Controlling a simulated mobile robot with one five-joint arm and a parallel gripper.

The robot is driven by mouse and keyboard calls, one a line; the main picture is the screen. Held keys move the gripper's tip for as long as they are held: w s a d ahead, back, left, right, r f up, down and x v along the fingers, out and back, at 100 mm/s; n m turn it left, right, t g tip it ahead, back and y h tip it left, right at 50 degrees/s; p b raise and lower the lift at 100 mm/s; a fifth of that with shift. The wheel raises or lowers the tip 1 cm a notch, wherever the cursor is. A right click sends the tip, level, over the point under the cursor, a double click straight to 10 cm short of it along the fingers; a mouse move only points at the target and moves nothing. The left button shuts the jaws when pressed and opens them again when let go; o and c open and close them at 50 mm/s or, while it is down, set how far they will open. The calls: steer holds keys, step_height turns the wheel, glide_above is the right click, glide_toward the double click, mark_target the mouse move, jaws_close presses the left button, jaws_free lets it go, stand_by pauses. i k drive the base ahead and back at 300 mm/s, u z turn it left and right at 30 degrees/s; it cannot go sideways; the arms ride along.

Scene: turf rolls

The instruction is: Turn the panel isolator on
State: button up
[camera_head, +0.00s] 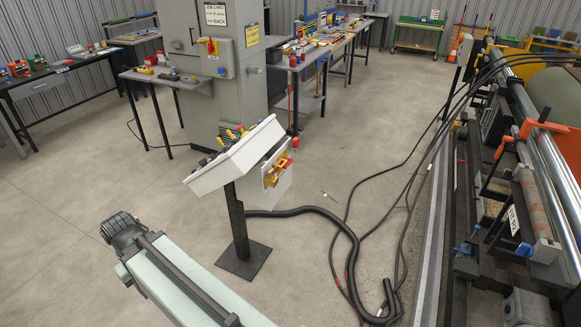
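A grey cabinet (220,80) stands at upper centre. A box on its front carries a small red and yellow handle (210,45), which looks like a rotary switch. A white sloped control panel (235,155) stands on a dark post in the middle, with coloured controls on top. A yellow and red switch (275,172) sits on the box at its right side. I cannot tell which of the two is the panel isolator, nor their handle positions. A pale arm link of mine (185,285) reaches up from the bottom edge; my gripper's fingers do not show.
Black hoses (345,235) snake over the floor right of the post. A long machine with rollers (510,170) fills the right side. Workbenches (60,70) with tools line the left and back. The concrete floor left of the post is clear.

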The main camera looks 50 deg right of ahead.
mark_target(289, 161)
steer(key=z, duration=1.7)
steer(key=i, duration=1.7)
steer(key=u, duration=0.1)
